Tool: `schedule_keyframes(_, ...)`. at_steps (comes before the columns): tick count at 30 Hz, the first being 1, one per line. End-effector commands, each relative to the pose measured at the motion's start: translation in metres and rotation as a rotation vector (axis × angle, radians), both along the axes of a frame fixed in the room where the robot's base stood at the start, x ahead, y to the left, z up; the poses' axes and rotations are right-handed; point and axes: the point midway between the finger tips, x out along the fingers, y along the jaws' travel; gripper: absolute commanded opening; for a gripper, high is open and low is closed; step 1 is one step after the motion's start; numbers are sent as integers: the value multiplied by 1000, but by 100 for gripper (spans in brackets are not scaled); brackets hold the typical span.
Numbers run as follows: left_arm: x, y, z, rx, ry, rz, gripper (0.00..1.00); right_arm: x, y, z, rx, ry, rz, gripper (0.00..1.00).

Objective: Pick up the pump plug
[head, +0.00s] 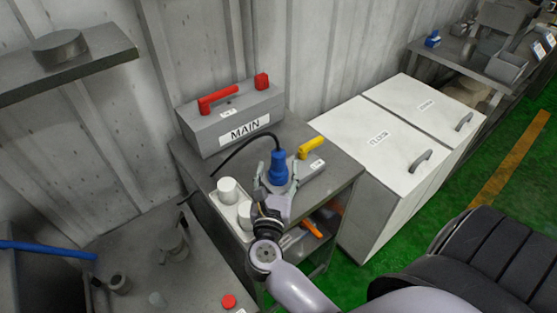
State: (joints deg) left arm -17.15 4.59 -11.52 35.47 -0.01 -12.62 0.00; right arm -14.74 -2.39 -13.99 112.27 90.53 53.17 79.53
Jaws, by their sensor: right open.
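The pump plug looks to be the blue plug (278,167) with a black cable, on the small grey table in the middle of the head view. The cable arcs from its top to the left, in front of the grey MAIN box. My right gripper (275,177) reaches up from below, its fingers spread on either side of the blue plug. Whether the fingers touch the plug cannot be told. My left gripper is not in view.
The grey MAIN box (232,121) with a red handle stands behind. A yellow handle (311,147) on a low grey box is just right of the plug. White cylinders (228,190) stand in a tray to the left. White cabinets (375,145) stand to the right.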

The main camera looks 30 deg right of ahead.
Motion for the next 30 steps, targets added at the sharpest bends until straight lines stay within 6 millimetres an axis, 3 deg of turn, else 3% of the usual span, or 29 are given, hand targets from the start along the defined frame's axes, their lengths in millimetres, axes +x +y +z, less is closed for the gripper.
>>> schedule_keyframes(18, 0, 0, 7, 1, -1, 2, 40, 53, -40, -4, -3, 1, 1, 58)
schedule_keyframes(26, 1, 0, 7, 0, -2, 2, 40, 55, -42, -5, -1, 1, 1, 58)
schedule_keyframes(30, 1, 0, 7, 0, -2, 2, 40, 55, -41, -5, -1, 1, 1, 49)
